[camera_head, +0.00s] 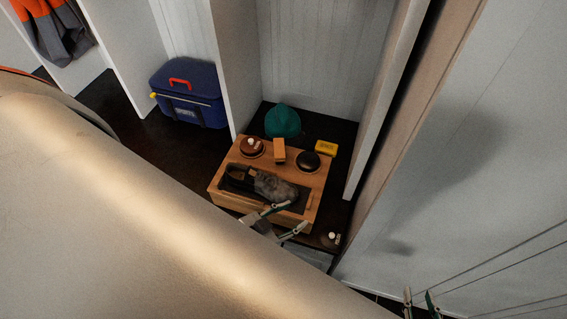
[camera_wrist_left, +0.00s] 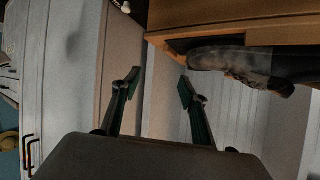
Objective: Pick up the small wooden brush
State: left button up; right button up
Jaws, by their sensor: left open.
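A small wooden block that looks like the brush (camera_head: 279,150) stands at the back of a wooden box (camera_head: 231,201), between a brown round item (camera_head: 251,147) and a black round item (camera_head: 308,161). My left gripper (camera_head: 291,217) is open and empty at the front of the box, with the brush beyond it on the far side. In the left wrist view its fingers (camera_wrist_left: 158,82) are apart, near the box (camera_wrist_left: 240,20); the brush does not show there. My right gripper (camera_head: 420,298) is at the bottom edge, fingers apart, nothing seen between them.
A dark grey shoe-like item (camera_head: 275,187) lies in the box, between my left gripper and the brush. A teal cap (camera_head: 282,122) and yellow pack (camera_head: 326,148) sit behind. A blue cooler (camera_head: 188,94) stands left. White panels rise on the right.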

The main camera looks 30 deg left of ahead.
aim_at(279, 154)
jog(key=k+u, duration=0.15)
jog(key=u, duration=0.3)
jog(key=k+u, duration=0.15)
jog(key=u, duration=0.35)
